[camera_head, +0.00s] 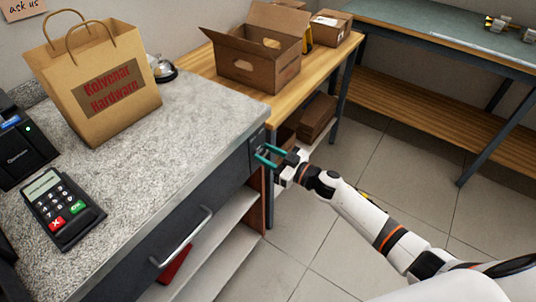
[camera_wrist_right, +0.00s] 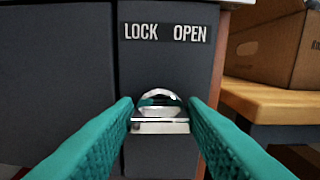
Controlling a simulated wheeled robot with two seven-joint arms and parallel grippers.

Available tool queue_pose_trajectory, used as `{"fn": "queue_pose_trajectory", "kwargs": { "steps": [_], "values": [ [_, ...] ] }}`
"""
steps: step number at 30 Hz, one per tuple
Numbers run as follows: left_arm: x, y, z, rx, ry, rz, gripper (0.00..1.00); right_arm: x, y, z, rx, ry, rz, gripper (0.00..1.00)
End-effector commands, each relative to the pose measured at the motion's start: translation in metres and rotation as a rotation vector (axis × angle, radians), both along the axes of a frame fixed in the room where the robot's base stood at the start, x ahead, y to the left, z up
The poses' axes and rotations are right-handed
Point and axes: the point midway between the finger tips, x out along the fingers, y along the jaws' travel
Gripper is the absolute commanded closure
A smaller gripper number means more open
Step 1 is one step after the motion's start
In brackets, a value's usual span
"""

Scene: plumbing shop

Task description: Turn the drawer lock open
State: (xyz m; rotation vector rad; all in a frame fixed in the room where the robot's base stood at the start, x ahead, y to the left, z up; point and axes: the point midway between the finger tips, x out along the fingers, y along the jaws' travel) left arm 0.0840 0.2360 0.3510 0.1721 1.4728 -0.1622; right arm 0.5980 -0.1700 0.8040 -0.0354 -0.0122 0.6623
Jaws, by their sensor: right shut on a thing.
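The drawer lock's metal turn piece (camera_wrist_right: 160,112) shows in the right wrist view, on a dark panel under a label (camera_wrist_right: 165,33) reading LOCK on the left and OPEN on the right. My right gripper (camera_head: 267,154) reaches the panel at the counter's right end in the head view. Its teal fingers (camera_wrist_right: 160,118) stand on either side of the turn piece and are shut on it. Which label word the turn piece points to, I cannot tell. The drawer (camera_head: 185,225) with its silver handle (camera_head: 183,240) is in the counter front. My left gripper is not in view.
The speckled countertop (camera_head: 180,130) holds a paper bag (camera_head: 95,80), a card terminal (camera_head: 60,205) and a bell (camera_head: 160,68). A wooden table (camera_head: 205,70) with cardboard boxes (camera_head: 255,50) stands behind. Open shelves (camera_head: 225,240) lie below the drawer. The floor at right is clear apart from my arm.

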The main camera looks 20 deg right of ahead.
Motion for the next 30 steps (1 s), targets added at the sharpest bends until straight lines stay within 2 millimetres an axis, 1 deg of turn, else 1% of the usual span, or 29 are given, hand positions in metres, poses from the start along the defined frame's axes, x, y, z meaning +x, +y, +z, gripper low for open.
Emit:
{"fn": "queue_pose_trajectory", "kwargs": {
  "steps": [8,20,30],
  "values": [
    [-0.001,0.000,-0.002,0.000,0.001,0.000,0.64,-0.001,0.000,-0.001,-0.131,-0.101,0.000,0.85],
    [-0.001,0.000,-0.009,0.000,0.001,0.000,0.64,-0.002,0.002,-0.002,-0.426,-0.331,0.001,0.85],
    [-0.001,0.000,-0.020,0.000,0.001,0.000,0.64,-0.002,0.003,-0.004,-0.681,-0.530,0.001,0.85]
  ]
}}
